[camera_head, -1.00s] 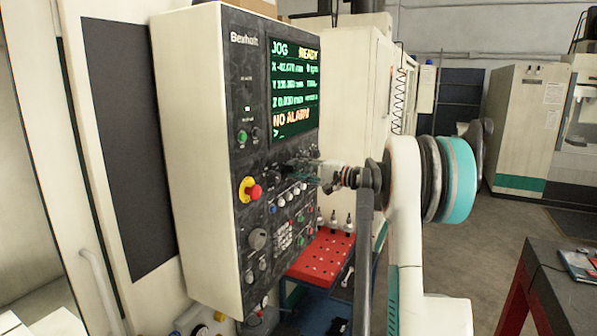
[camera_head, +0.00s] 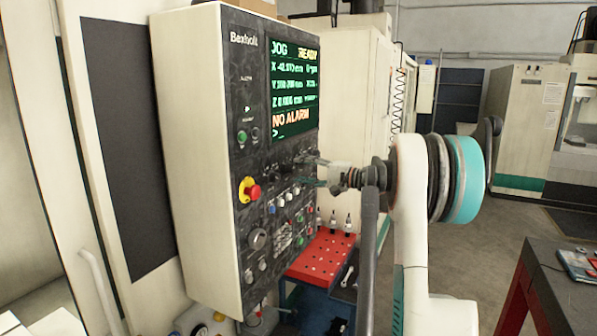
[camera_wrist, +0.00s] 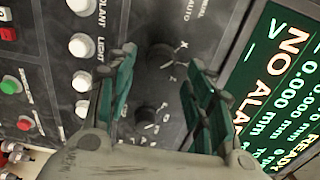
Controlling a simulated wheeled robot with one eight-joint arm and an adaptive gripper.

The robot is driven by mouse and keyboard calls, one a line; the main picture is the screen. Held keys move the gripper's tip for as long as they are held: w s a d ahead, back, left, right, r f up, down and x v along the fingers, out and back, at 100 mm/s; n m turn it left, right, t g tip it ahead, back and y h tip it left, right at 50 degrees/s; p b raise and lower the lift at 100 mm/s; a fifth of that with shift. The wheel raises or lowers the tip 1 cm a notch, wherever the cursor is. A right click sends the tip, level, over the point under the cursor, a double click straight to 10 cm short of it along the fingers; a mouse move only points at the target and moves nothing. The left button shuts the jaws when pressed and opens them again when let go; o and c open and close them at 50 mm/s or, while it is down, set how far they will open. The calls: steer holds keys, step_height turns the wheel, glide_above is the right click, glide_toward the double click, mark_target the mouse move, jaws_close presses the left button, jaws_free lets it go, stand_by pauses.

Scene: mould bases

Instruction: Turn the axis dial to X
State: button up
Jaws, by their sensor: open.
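The control panel (camera_head: 225,110) stands at centre left in the head view, with several knobs and buttons. In the wrist view a dark round dial (camera_wrist: 160,55), with tick marks and what looks like an X beside it, lies beyond my fingertips. A second dark dial (camera_wrist: 147,114) lies below it in the picture, between the fingers. I cannot read where either dial points. My gripper (camera_wrist: 165,72) is open and empty, its green-padded fingers spread on both sides of the dials. In the head view my gripper (camera_head: 310,172) is just in front of the panel. Contact cannot be told.
The lit screen (camera_head: 292,88) is above the dials and reads JOG, READY and NO ALARM. A red emergency stop (camera_head: 252,191) sticks out at left. White push buttons (camera_wrist: 82,46) sit close to one finger. A red tool tray (camera_head: 322,256) stands below.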

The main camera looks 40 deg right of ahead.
steer(key=v, duration=0.9)
steer(key=shift+s, duration=0.35)
steer(key=shift+d, duration=0.1)
